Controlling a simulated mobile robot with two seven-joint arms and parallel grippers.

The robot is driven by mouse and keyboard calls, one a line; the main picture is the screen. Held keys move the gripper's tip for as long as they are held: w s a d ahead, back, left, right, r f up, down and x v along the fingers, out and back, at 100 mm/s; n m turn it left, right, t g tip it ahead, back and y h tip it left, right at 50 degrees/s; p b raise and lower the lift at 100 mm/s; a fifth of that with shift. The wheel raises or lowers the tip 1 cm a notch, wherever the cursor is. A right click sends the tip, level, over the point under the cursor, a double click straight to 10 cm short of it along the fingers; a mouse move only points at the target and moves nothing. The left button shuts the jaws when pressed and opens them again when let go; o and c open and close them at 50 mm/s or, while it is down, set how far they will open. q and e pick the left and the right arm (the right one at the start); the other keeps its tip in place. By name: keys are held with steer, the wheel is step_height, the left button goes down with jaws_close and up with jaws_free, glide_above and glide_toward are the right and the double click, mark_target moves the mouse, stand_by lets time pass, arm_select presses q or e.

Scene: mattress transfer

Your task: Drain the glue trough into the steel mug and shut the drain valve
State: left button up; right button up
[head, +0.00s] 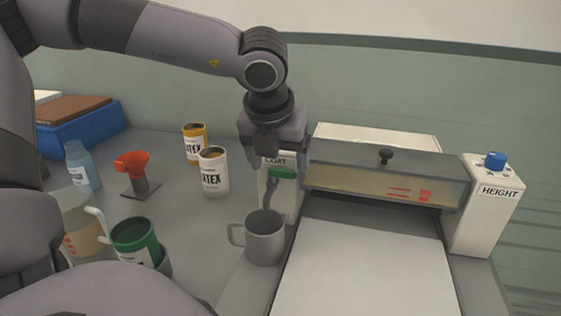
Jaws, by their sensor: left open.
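The glue trough (376,184) is a clear-fronted box across the coating machine, with a shallow pale yellowish layer inside and red marks on its front. At its left end, on a white block labelled COAT, is the drain valve with a green handle (283,173). A grey spout (269,192) curves down from it. The steel mug (265,241) stands upright under the spout, its handle to the left. My left gripper (267,151) is open, pointing down just above and behind the green handle; contact cannot be told. My right gripper is not in view.
Two LATEX cans (213,176) (194,139), a red-topped tool on a stand (134,172), a blue bottle (83,168), a green can (135,241) and a pitcher (82,229) stand on the left. A HEIGHT post with a blue knob (495,160) is right. A white sheet (364,270) lies in front.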

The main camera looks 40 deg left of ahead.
arm_select(q)
steer(key=shift+w+a+f, duration=0.15)
steer(key=shift+w+f, duration=0.1)
steer(key=shift+f, duration=0.35)
